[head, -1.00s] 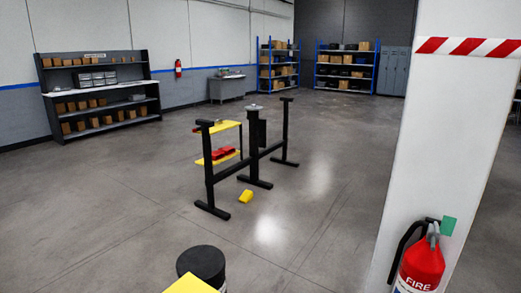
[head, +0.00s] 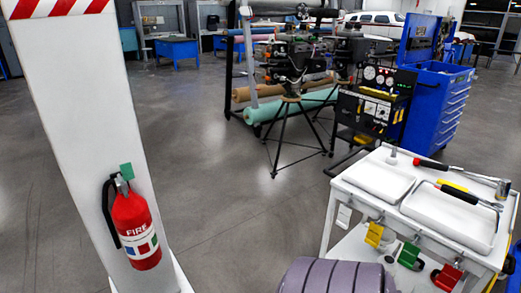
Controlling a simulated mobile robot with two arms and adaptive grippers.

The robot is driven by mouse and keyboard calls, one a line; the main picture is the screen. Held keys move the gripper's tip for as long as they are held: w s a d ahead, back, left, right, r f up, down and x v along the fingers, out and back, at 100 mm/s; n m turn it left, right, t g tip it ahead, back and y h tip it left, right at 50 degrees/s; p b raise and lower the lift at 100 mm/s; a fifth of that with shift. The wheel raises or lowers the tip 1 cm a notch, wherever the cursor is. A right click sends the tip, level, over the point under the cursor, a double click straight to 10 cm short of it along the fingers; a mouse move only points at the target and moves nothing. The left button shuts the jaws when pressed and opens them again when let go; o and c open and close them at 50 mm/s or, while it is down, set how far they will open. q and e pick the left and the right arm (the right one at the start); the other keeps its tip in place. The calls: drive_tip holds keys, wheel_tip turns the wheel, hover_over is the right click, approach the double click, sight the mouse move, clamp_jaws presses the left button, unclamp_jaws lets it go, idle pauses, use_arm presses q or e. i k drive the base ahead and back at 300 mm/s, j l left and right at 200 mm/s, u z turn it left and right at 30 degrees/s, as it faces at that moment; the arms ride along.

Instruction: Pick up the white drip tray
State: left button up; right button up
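Two shallow white trays lie on top of a white cart (head: 345,186) at the right of the head view. The smaller tray (head: 379,181) is at the left of the cart top and looks empty. The larger tray (head: 445,220) is nearer, at the right, with a black-handled tool (head: 460,193) lying across its far edge. I cannot tell from their looks which one is the drip tray. Neither of my grippers is in view.
A red-handled tool (head: 434,165) lies behind the trays. Yellow, green and red tags hang on the cart's front. A ribbed purple-grey object (head: 335,276) is at the bottom. A white pillar (head: 75,120) with a fire extinguisher (head: 135,230) stands left. Floor between is clear.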

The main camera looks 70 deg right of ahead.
sight(454, 213)
drive_tip(key=z, duration=3.5)
drive_tip(key=i+j, duration=0.1)
drive_tip(key=j, duration=0.25)
drive_tip(key=i+j, duration=0.15)
drive_tip(key=j, duration=0.2)
drive_tip(key=i+j, duration=0.1)
drive_tip(key=j, duration=0.25)
drive_tip(key=i+j, duration=0.1)
drive_tip(key=j, duration=0.25)
drive_tip(key=i+j, duration=0.15)
drive_tip(key=j, duration=0.2)
drive_tip(key=z, duration=0.05)
